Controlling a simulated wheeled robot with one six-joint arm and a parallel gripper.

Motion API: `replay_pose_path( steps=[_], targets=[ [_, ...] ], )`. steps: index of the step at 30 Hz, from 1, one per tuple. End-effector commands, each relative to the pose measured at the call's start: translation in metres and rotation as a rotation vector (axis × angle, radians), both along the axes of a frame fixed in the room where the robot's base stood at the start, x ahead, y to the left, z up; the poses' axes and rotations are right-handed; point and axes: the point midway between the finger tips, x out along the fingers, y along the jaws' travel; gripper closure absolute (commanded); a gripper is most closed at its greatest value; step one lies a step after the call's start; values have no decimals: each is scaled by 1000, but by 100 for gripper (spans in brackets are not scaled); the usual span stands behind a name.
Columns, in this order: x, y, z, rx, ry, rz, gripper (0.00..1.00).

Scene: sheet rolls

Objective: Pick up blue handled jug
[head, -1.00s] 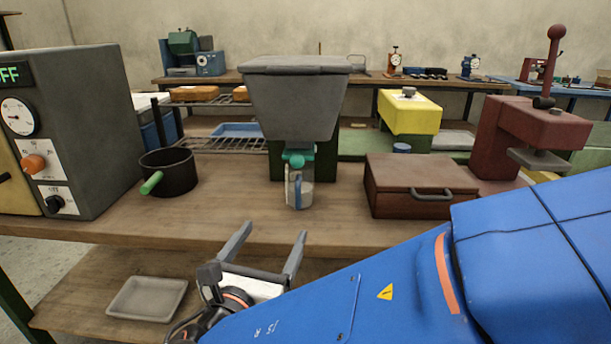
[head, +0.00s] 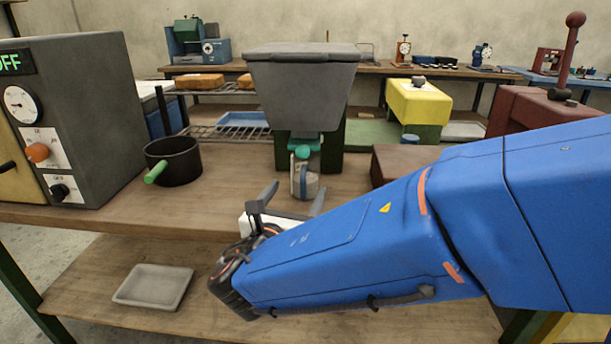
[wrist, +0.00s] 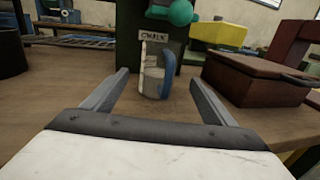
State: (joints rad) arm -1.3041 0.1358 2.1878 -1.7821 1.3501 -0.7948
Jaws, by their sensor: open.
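The jug (head: 311,186) is pale with a blue handle and stands upright on the workbench, under the teal tap of a grey hopper. My gripper (head: 294,194) is open and empty in front of the jug. In the wrist view my gripper's fingers (wrist: 158,78) point at the jug, one to each side of it in the picture. The jug appears to stand beyond the fingertips; the exact gap is hard to tell.
The grey hopper (head: 300,95) with its teal tap (head: 302,152) overhangs the jug. A black pot (head: 175,162) with a green handle stands left. A dark red box (wrist: 255,78) stands right. A grey tray (head: 154,286) lies on the lower shelf.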

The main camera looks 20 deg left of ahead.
Motion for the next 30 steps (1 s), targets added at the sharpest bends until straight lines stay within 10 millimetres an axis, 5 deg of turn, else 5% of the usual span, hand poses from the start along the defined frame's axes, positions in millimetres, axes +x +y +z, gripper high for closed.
replay_pose_path(
  steps=[10, 19, 27, 30],
  targets=[
    [18, 1, 1, 1, -1, -2, 21],
    [56, 5, 3, 0, 0, -1, 21],
    [60, 5, 3, 0, -1, 1, 21],
    [59, 5, 3, 0, -1, 0, 45]
  ],
)
